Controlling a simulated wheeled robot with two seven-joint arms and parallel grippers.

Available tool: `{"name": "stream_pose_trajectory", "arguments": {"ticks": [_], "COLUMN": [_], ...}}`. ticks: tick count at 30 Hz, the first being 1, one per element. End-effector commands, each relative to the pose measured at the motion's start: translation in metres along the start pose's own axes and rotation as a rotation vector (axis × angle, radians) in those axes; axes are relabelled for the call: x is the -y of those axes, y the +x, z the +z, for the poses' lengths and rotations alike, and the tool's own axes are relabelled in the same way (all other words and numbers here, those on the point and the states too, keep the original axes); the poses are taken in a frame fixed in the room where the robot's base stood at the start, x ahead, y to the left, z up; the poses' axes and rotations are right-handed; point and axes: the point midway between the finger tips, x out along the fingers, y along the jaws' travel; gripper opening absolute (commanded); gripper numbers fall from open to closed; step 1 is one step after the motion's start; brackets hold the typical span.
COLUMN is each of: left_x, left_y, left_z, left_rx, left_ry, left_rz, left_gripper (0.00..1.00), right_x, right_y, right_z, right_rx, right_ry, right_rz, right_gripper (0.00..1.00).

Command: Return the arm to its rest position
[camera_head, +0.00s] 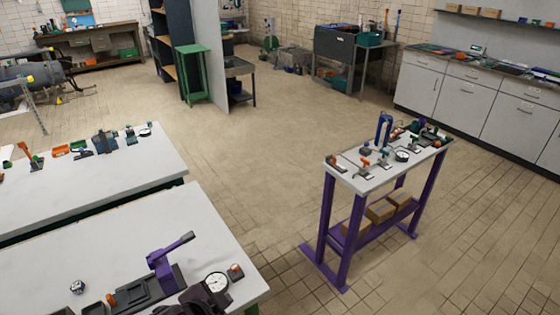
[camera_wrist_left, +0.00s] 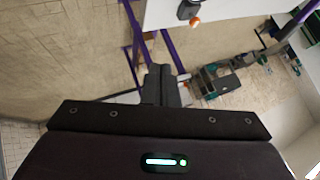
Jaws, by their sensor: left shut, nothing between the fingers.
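My left gripper (camera_head: 205,299) shows as a dark shape at the bottom edge of the head view, over the near white table (camera_head: 215,235). In the left wrist view its two dark fingers (camera_wrist_left: 160,85) are together, with nothing between them. The gripper's dark body fills the bottom of that view. My right gripper is in neither view.
The near table bears a purple-levered device (camera_head: 168,265), a round gauge (camera_head: 216,282) and small parts. A second white table (camera_head: 95,185) stands behind it. A purple-legged stand (camera_head: 345,230) with tools stands right. The tiled floor between is clear.

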Motion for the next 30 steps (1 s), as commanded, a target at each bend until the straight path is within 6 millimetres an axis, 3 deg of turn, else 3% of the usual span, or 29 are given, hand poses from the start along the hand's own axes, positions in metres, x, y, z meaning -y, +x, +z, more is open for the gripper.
{"name": "stream_pose_trajectory", "arguments": {"ticks": [8,18,30], "left_x": [-0.006,-0.032,-0.065], "left_y": [-0.047,-0.106,-0.015], "left_z": [0.038,0.087,0.14], "left_rx": [0.24,0.505,0.537], "left_ry": [-0.388,-0.765,-0.751], "left_rz": [-0.026,0.023,0.042], "left_gripper": [0.0,0.0,0.0], "right_x": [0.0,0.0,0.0], "right_y": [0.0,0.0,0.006], "right_z": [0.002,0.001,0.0], "right_rx": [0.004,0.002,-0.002], "right_ry": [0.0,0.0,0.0], "right_rz": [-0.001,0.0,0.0], "right_gripper": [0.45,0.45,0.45]}}
